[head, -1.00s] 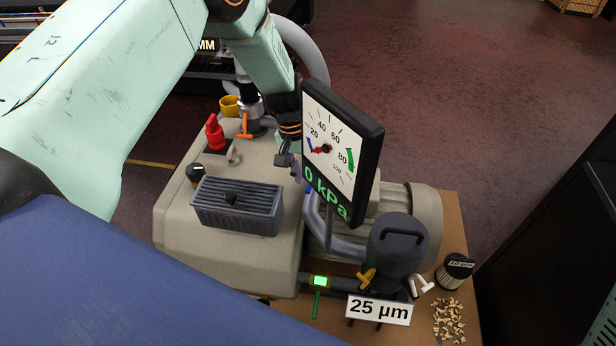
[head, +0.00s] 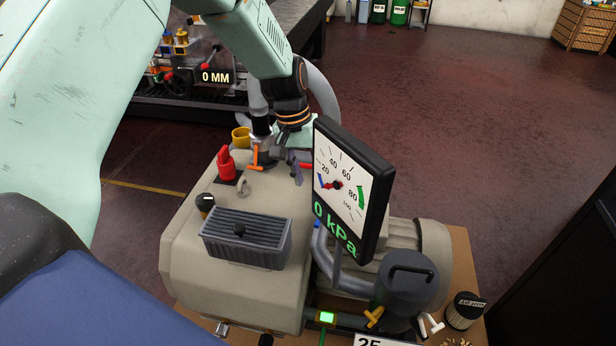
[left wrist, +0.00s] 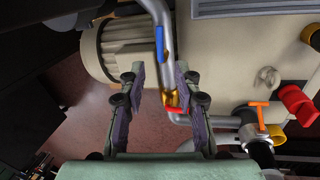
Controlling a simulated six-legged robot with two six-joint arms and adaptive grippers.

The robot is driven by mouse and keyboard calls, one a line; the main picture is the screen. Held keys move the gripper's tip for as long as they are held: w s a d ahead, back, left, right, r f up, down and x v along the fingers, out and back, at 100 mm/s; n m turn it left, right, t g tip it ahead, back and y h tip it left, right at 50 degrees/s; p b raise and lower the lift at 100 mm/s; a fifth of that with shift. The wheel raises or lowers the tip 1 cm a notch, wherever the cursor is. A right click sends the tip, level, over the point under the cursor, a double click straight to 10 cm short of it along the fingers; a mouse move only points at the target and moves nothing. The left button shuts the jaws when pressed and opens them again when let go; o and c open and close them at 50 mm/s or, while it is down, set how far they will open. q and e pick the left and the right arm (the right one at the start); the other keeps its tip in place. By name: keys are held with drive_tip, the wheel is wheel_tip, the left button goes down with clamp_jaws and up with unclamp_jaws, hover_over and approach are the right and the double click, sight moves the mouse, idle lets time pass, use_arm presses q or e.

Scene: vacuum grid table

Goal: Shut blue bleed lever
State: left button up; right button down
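The blue bleed lever (left wrist: 160,43) shows in the left wrist view as a narrow blue bar lying lengthwise along a grey pipe (left wrist: 183,70). My left gripper (left wrist: 159,68) is open, its two fingers apart and empty. The lever appears just beyond the fingertips, in line with the gap; I cannot tell the depth between them. A brass valve with a red handle (left wrist: 173,110) shows between the fingers, nearer the palm. In the head view my left gripper (head: 289,160) is over the pump's back edge, left of the gauge. The lever is mostly hidden there. My right gripper is not in view.
The gauge (head: 350,190) reads 0 kPa and stands close right of my left gripper. A red knob (head: 226,165), an orange handle (head: 255,157) and a yellow cap (head: 241,137) are left of it. A dark canister (head: 408,285) stands at the front right.

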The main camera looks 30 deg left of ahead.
use_arm(q)
drive_tip(key=shift+a+r+n+h+p, duration=0.3)
drive_tip(key=shift+a+r, duration=0.4)
drive_tip(key=shift+a, duration=0.05)
drive_tip(key=c, duration=0.3)
drive_tip(key=shift+s+a+r+n+t+h+p, duration=0.15)
drive_tip(key=shift+s+a+n+t+h+p, duration=0.3)
drive_tip(key=shift+s+a, duration=0.65)
drive_tip(key=c, duration=0.3)
drive_tip(key=s, duration=0.1)
drive_tip(key=s+f+t, duration=0.1)
drive_tip(key=s+a+t, duration=0.1)
drive_tip(key=shift+s+f+m+h+p, duration=0.1)
drive_tip(key=shift+f+m+h+p, duration=0.05)
drive_tip(key=shift+m+h+p, duration=0.15)
clamp_jaws()
drive_tip(key=w+d+f+b, duration=0.2)
drive_tip(key=f+b, duration=0.4)
drive_tip(key=w+d+f+m+b, duration=0.1)
drive_tip(key=w+d+f+b, duration=0.2)
drive_tip(key=f+b, duration=0.3)
drive_tip(key=shift+d+t+y+b, duration=0.15)
drive_tip(key=shift+t+y+b, duration=0.3)
drive_tip(key=shift+b, duration=0.15)
drive_tip(key=shift+s+r+m, duration=0.1)
drive_tip(key=shift+r+m, duration=0.05)
drive_tip(key=shift+m, duration=0.1)
drive_tip(key=shift+d, duration=0.1)
